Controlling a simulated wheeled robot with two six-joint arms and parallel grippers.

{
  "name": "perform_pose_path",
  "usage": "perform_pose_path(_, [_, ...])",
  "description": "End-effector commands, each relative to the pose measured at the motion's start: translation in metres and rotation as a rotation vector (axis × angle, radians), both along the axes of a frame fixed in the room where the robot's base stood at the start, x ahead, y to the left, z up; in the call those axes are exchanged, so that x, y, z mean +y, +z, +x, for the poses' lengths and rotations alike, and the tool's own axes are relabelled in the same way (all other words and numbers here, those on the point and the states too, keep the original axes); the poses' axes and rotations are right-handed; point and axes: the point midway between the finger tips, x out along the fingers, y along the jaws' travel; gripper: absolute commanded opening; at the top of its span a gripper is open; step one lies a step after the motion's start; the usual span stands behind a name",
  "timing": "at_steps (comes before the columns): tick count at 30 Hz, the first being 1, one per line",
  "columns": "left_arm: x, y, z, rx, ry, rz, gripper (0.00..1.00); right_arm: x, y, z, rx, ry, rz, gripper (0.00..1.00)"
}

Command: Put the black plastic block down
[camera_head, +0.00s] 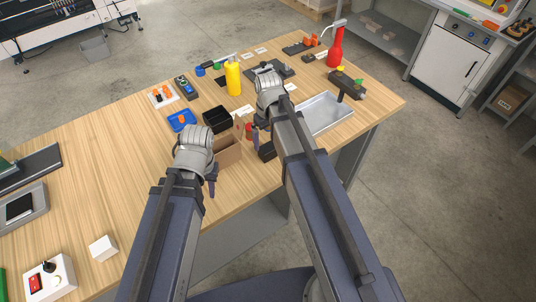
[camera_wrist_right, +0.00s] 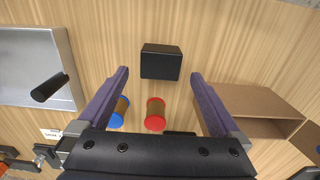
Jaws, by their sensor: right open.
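The black plastic block (camera_wrist_right: 161,62) rests on the wooden table in the right wrist view, level with the fingertips of my right gripper (camera_wrist_right: 159,74). The fingers are spread apart, with bare wood visible between each finger and the block. In the head view the block (camera_head: 267,151) shows as a dark shape just right of my right gripper (camera_head: 256,136), partly hidden by my arm. My left gripper (camera_head: 211,182) hangs over the table near the cardboard box; its jaws are too hidden to judge.
An open cardboard box (camera_head: 228,153) stands left of the block, also in the wrist view (camera_wrist_right: 262,103). A metal tray (camera_head: 322,118) lies on the other side. Red-capped (camera_wrist_right: 155,114) and blue-capped (camera_wrist_right: 119,112) cylinders stand close by. A black bin (camera_head: 217,113) and yellow bottle (camera_head: 233,77) are behind.

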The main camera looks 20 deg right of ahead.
Motion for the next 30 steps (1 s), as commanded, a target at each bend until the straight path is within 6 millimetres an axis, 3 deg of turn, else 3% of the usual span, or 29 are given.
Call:
perform_pose_path(10, [0.0,-0.014,0.0,0.0,0.0,0.0,0.31,0.0,-0.014,0.0,0.0,0.0,0.0,1.0])
perform_pose_path(21, [0.0,-0.056,0.0,0.0,0.0,0.0,0.31,0.001,-0.056,0.0,0.0,0.0,0.0,1.0])
perform_pose_path(30, [0.0,-0.057,0.0,0.0,0.0,0.0,0.31,0.001,-0.057,0.0,0.0,0.0,0.0,1.0])
